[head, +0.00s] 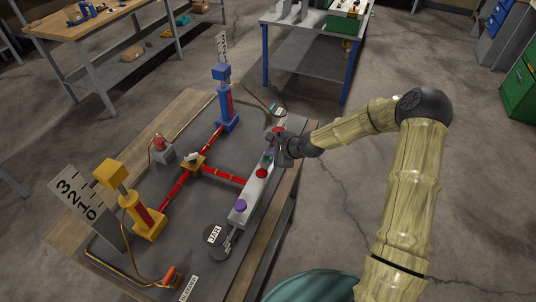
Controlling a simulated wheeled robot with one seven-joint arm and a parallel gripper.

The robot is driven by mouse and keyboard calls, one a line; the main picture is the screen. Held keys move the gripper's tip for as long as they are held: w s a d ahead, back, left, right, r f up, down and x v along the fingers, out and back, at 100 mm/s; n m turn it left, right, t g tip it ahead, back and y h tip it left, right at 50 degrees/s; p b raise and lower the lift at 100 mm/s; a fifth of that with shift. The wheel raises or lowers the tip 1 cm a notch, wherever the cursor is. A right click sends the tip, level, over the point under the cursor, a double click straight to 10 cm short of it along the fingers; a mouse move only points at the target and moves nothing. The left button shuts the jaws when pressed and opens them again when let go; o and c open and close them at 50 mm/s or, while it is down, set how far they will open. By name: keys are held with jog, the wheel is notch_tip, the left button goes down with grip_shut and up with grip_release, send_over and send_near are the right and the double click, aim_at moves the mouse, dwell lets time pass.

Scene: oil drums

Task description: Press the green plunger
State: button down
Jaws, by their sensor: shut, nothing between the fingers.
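A long grey bar (257,186) with coloured round knobs lies along the right side of a dark board. A purple knob (240,206) is at its near end and a red knob (262,173) is farther up. A small greenish plunger (269,155) shows beyond the red one, partly hidden by my gripper. My gripper (277,143) is shut and empty, over the far half of the bar, right by the green plunger. I cannot tell whether it touches it.
The board (190,217) carries a blue post (226,105), a yellow post (142,215), red pipes (174,190) and a round grey disc (216,238). A numbered scale plate (82,200) stands at left. A grey bench (305,50) is behind; open floor lies right.

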jog(key=shift+s+d+f, duration=0.1)
jog(key=shift+s+f, duration=0.2)
jog(key=shift+f, duration=0.2)
jog(key=shift+s+f+b, duration=0.15)
jog(key=shift+f+b, duration=0.2)
jog(key=shift+f, duration=0.05)
jog(key=r+p, duration=0.1)
jog(key=w+r+p, duration=0.1)
jog(key=r, duration=0.1)
jog(key=shift+p, duration=0.35)
jog(key=shift+r+p, duration=1.05)
jog(key=shift+r, duration=0.7)
jog(key=shift+w, duration=0.1)
dwell(1.1)
